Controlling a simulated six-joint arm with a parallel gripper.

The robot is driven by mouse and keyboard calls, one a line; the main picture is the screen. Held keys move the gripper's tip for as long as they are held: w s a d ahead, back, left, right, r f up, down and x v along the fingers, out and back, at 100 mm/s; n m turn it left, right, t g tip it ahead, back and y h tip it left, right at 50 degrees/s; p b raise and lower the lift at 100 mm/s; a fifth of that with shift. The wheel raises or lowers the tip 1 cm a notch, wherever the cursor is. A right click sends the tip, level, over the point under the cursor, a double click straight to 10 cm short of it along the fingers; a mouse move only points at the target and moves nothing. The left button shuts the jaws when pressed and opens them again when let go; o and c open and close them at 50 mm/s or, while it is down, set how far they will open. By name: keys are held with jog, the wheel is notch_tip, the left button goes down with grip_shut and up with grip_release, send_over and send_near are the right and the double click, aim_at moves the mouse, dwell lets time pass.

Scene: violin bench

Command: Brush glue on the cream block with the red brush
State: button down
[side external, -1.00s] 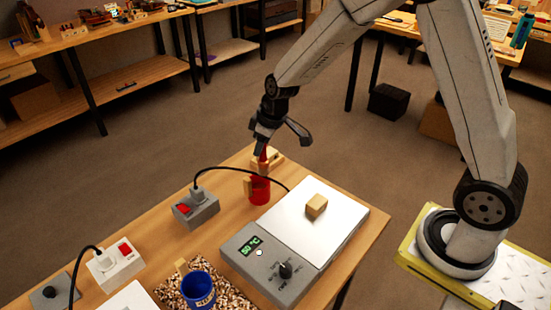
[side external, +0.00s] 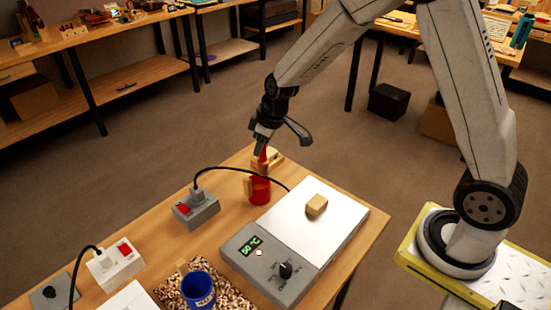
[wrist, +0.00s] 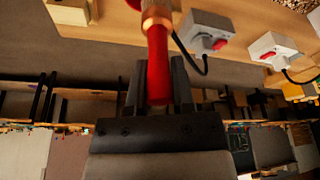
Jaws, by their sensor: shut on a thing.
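My gripper (side external: 261,150) is shut on the red brush (side external: 263,158) at the back of the bench. In the wrist view the red handle (wrist: 157,65) stands between my two fingers, with a copper-coloured band beyond it. The brush is above or in the red pot (side external: 260,191); whether its bristles are inside the pot cannot be told. The cream block (side external: 316,205) sits on the white plate (side external: 335,225) of the heater, to the right of the pot and apart from the gripper.
The heater's grey front (side external: 262,262) reads 50 °C. A black cable runs past the red pot from a grey switch box (side external: 196,211).

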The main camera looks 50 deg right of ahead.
jog(key=shift+f, duration=0.1)
jog(key=shift+w+d+f, duration=0.15)
jog(key=shift+w+f, duration=0.35)
jog(key=shift+f, duration=0.25)
jog(key=shift+w+d+f, duration=0.1)
jog(key=shift+w+f, duration=0.4)
jog(key=shift+f, duration=0.3)
jog(key=shift+w+d+f, duration=0.15)
jog(key=shift+w+f, duration=0.35)
jog(key=shift+f, duration=0.25)
jog(key=shift+f, duration=0.1)
jog(key=shift+f, duration=2.9)
jog(key=shift+f, duration=0.6)
jog(key=shift+r, duration=0.15)
notch_tip(320, 180, up, 7)
dwell(0.5)
dwell(0.6)
